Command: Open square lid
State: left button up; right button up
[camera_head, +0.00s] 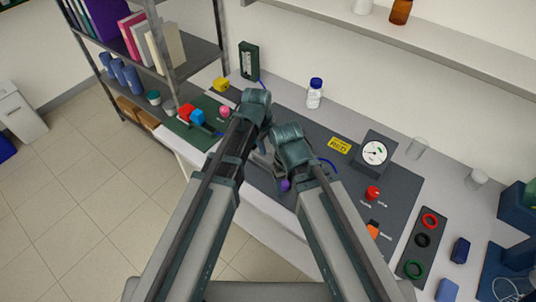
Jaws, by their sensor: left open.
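My two arms reach over the bench and their ends come close together at the middle of the dark rig board (400,190). My left gripper (262,160) is open, low between the two wrists. My right gripper is mostly hidden by its own wrist, and I cannot see its fingers clearly. I cannot make out a square lid; the arms cover that part of the board. A small purple knob (285,185) shows between the arms, close to the left gripper. A blue tube (327,165) curves out from behind the right arm.
A gauge (374,152), yellow label (340,146), red knob (373,192) and orange part (373,230) lie right of the arms. A white bottle (315,94) stands behind. Red and blue blocks (190,114) sit left. A ring tray (422,242) is at right. A shelf overhangs the back.

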pick_arm(q)
jog(key=shift+w+d+f+b, duration=0.1)
jog(key=shift+f+b, duration=0.25)
jog(key=shift+f, duration=0.25)
jog(key=shift+w+d+f+b, duration=0.1)
jog(key=shift+f+b, duration=0.25)
jog(key=shift+f, duration=0.25)
grip_shut()
dwell(0.6)
